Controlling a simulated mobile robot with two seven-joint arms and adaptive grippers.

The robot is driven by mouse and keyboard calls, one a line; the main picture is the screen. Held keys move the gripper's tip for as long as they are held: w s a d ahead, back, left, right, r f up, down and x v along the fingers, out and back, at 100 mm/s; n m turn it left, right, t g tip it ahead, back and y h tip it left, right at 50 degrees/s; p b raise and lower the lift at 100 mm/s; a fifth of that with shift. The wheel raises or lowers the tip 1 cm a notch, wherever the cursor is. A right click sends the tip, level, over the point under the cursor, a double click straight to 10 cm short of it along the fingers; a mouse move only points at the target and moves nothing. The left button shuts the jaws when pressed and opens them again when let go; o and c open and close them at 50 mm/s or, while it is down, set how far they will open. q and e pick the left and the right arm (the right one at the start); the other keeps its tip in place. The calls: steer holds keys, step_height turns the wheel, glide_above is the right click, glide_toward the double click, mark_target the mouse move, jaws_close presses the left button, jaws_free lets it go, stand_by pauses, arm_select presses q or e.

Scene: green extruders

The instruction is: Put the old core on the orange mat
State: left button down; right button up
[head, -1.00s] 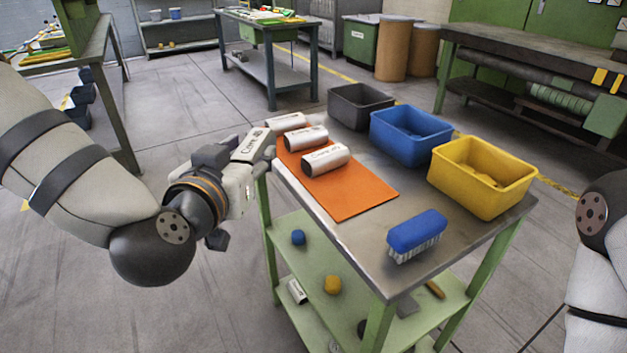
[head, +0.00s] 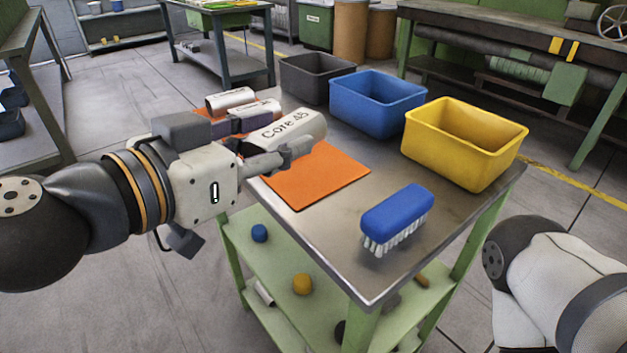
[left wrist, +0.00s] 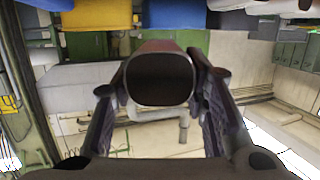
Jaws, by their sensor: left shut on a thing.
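My left gripper (head: 268,143) is shut on a whitish cylinder marked "Core 45", the held core (head: 294,126). It is over the back part of the orange mat (head: 320,178); I cannot tell whether it touches anything below. In the left wrist view the held core (left wrist: 160,80) shows its dark hollow end between the two fingers. Two more whitish cores, a far one (head: 230,98) and a nearer one (head: 262,108), lie on the mat behind the gripper, partly hidden. The front of the mat is bare. My right gripper is out of view.
The metal cart top (head: 340,235) holds a blue brush (head: 397,215) at the front, and dark grey (head: 315,80), blue (head: 372,105) and yellow (head: 465,145) bins along the back and right. A green lower shelf (head: 275,275) carries small objects.

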mark_target(302, 124)
arm_select(q)
steer(key=s+d+r+m+g+h+b, duration=0.2)
steer(key=s+d+r+m+g+h, duration=0.1)
steer(key=s+r, duration=0.15)
steer(key=w+f, duration=0.1)
steer(key=w, duration=0.2)
steer(key=w+f, duration=0.2)
steer(key=w, duration=0.1)
steer(key=w+f, duration=0.2)
steer(key=w, duration=0.1)
steer(key=shift+d, duration=0.1)
steer(key=w+f+b, duration=0.1)
steer(key=w+f, duration=0.3)
steer(key=f, duration=0.1)
steer(key=shift+w+f+b, duration=0.2)
steer(key=shift+b, duration=0.2)
steer(key=shift+f+b, duration=0.35)
steer(key=shift+f, duration=1)
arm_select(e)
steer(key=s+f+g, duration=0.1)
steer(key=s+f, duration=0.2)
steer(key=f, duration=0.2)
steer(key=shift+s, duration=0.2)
arm_select(q)
steer(key=shift+f, duration=0.15)
steer(key=c, duration=1)
jaws_free()
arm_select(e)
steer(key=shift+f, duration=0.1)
